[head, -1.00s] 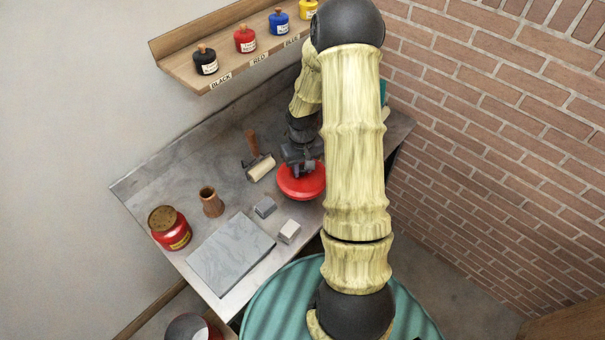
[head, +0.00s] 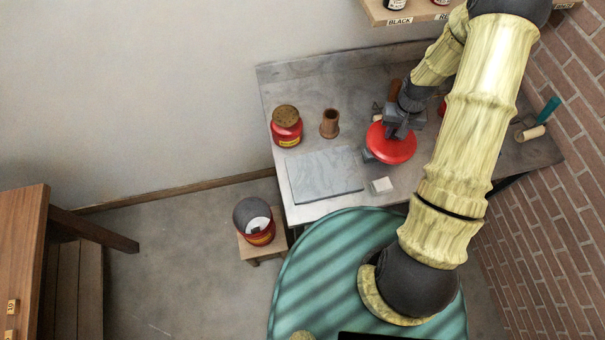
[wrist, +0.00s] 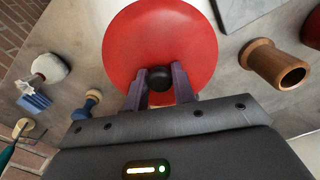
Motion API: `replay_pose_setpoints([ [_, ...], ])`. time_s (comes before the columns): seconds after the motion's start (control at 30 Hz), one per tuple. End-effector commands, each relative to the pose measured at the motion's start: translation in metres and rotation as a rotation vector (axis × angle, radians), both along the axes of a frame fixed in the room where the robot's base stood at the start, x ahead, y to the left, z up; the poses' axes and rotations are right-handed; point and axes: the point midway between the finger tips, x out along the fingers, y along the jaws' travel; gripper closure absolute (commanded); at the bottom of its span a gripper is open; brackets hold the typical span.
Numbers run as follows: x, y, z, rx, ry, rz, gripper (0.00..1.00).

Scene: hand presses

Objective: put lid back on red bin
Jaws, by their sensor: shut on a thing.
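The round red lid (head: 391,147) is in my gripper (head: 398,124) over the workbench. In the wrist view, the two fingers (wrist: 161,88) close on its black knob (wrist: 160,76), and its red face (wrist: 160,35) fills the upper middle. The lid partly covers a small grey block; I cannot tell how high it is above the bench. The red bin (head: 259,239) stands on a small wooden stool, left of and in front of the bench. Its top is open, with a dark inside and something white in it. My gripper is well away to its right.
The workbench (head: 300,82) holds a red jar with a brown top (head: 286,130), a brown cup (head: 329,124), a grey slab (head: 325,175) and a pale block (head: 382,186). A brick wall bounds the right. Floor left of the stool (head: 246,250) is clear up to a wooden table (head: 22,240).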

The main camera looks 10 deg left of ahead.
Motion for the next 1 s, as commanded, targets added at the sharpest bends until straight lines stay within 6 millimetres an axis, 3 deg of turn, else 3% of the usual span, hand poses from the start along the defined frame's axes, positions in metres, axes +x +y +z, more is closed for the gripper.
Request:
replay_pose_setpoints([
  [0.1, 0.001, 0.032, 0.002, -0.005, 0.004, 0.016, 0.99],
  [0.27, 0.0, 0.052, -0.005, -0.01, 0.0, 0.019, 0.99],
  [0.77, 0.0, 0.051, -0.008, -0.009, 0.0, 0.014, 0.99],
  [1.0, -0.025, 0.049, -0.009, -0.007, 0.001, 0.015, 0.99],
])
